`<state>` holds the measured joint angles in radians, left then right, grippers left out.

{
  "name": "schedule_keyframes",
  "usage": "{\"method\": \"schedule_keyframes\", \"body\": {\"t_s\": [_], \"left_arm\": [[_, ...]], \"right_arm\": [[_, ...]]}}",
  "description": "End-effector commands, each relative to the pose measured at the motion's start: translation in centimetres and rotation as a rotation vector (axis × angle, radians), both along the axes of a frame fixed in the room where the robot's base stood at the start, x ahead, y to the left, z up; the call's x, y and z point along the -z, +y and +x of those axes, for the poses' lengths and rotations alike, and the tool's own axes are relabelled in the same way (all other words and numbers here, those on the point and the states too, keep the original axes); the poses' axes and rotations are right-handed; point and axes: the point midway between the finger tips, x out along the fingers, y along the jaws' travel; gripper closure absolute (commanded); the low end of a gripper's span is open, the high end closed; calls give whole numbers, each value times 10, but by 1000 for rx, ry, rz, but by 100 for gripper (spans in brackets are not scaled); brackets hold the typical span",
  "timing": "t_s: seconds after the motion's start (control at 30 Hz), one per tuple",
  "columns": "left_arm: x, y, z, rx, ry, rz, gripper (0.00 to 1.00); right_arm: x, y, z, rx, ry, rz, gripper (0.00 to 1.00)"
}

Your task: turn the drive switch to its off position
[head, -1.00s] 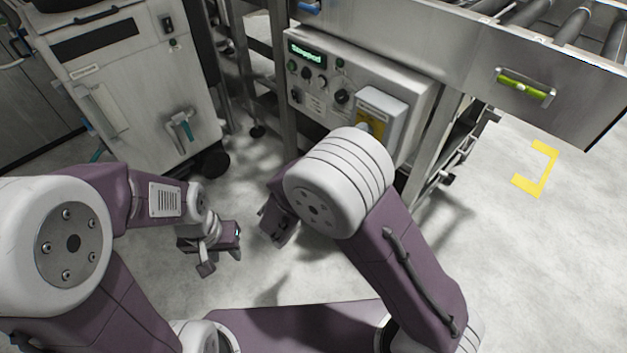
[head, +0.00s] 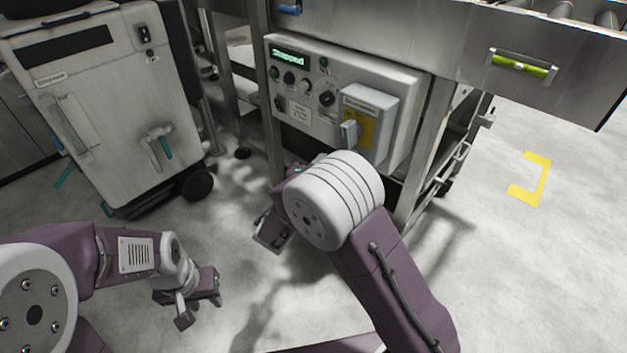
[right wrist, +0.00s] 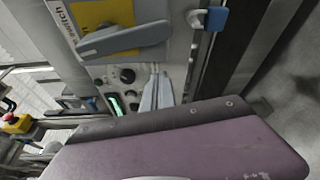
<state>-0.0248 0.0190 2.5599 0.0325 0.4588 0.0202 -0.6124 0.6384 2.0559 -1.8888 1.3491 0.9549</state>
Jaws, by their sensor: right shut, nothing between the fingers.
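The drive switch is a pale grey box (head: 378,103) with a yellow plate and a grey handle (head: 348,133), on the right part of a control panel. In the right wrist view the handle (right wrist: 125,40) lies across the yellow plate, whose edge label shows "switch". My right gripper (right wrist: 158,78) is shut and empty, below and right of the handle in that view and apart from it. In the head view my right gripper (head: 268,236) hangs lower left of the box, partly hidden by my arm. My left gripper (head: 184,312) is low at left, over the floor; its jaw opening is unclear.
The control panel (head: 312,108) carries knobs, buttons and a green display reading "Stopped" (head: 289,57). A wheeled white cabinet (head: 105,115) stands at left. Steel frame legs (head: 411,190) flank the panel. Open floor (head: 480,270) lies at right, with a yellow floor mark (head: 541,178).

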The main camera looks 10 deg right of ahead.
Motion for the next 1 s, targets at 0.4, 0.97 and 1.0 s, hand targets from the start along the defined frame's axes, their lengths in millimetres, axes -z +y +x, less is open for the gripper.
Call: {"method": "schedule_keyframes", "body": {"t_s": [0.4, 0.97, 1.0], "left_arm": [[24, 0, 0, 0, 0, 0, 64], [28, 0, 0, 0, 0, 0, 64], [28, 0, 0, 0, 0, 0, 64]], "right_arm": [[-6, -31, -18, 0, -1, 1, 100], [-6, -33, -20, 0, 0, 0, 100], [-6, -33, -20, 0, 0, 0, 100]]}}
